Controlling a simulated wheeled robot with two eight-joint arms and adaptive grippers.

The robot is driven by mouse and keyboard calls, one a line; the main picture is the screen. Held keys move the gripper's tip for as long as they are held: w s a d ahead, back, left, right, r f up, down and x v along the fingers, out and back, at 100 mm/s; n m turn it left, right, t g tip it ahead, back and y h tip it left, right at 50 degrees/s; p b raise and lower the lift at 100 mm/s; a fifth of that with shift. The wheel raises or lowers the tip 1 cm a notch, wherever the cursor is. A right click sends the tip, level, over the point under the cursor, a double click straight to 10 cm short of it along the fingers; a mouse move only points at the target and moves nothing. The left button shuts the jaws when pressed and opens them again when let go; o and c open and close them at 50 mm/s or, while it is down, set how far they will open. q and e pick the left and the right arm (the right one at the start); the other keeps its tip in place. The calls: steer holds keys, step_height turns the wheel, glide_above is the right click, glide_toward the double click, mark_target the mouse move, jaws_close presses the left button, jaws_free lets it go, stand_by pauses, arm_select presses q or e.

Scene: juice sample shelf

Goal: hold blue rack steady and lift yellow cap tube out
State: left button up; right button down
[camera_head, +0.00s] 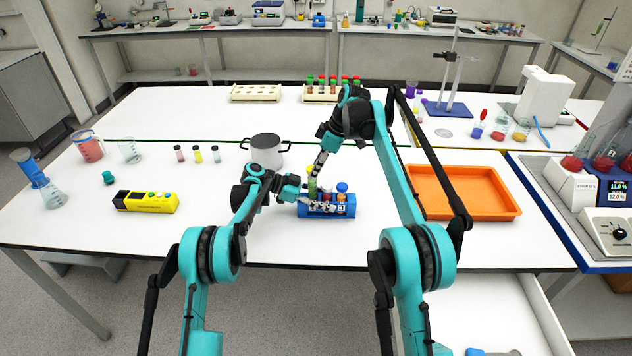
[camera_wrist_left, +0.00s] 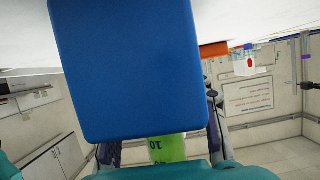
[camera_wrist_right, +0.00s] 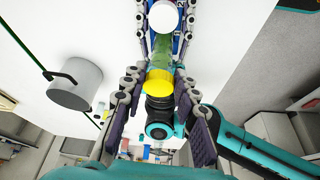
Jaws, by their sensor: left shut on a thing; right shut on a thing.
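The blue rack (camera_head: 327,210) stands on the white table near the front edge, with blue-capped (camera_head: 342,187) and red-orange-capped (camera_head: 327,189) tubes in it. My left gripper (camera_head: 304,200) is shut on the rack's left end; the rack's blue face (camera_wrist_left: 128,70) fills much of the left wrist view. The green tube (camera_head: 312,186) stands above the rack's left end. My right gripper (camera_head: 317,168) is shut on this tube from above; its yellow cap (camera_wrist_right: 158,80) and green body (camera_wrist_right: 163,47) lie between the fingers in the right wrist view. The tube's lower end is hidden.
An orange tray (camera_head: 462,192) lies right of the rack. A grey pot (camera_head: 265,151) stands behind on the left. A yellow device (camera_head: 146,202) and small vials (camera_head: 198,155) are further left. The table in front of the rack is clear.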

steer(key=shift+r, duration=1.7)
arm_select(q)
steer(key=o, duration=1.4)
